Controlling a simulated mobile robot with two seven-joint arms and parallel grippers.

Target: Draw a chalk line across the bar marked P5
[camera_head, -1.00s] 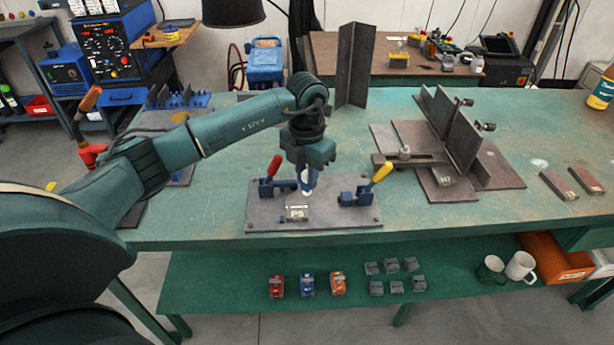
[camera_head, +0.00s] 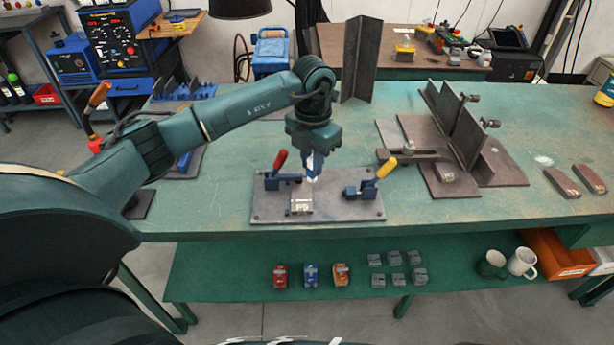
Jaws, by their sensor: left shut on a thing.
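My left gripper (camera_head: 313,172) points straight down over the dark fixture plate (camera_head: 345,210), between its two toggle clamps. It is shut on a small white piece, likely the chalk (camera_head: 311,179), whose lower tip shows under the fingers. The plate carries a small tag marked P5 (camera_head: 301,206) at its front left. A bar on this plate cannot be made out clearly behind the gripper and clamps. Whether the chalk tip touches anything cannot be told. The left clamp has a red handle (camera_head: 281,159), the right clamp a yellow handle (camera_head: 387,167). My right gripper is out of view.
Right of the plate stands an angle-iron fixture tagged H7 (camera_head: 447,176). A tall dark angle piece (camera_head: 360,60) stands behind my arm. Two flat bars (camera_head: 562,182) lie at the far right. The green bench top (camera_head: 225,200) is clear left of the plate.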

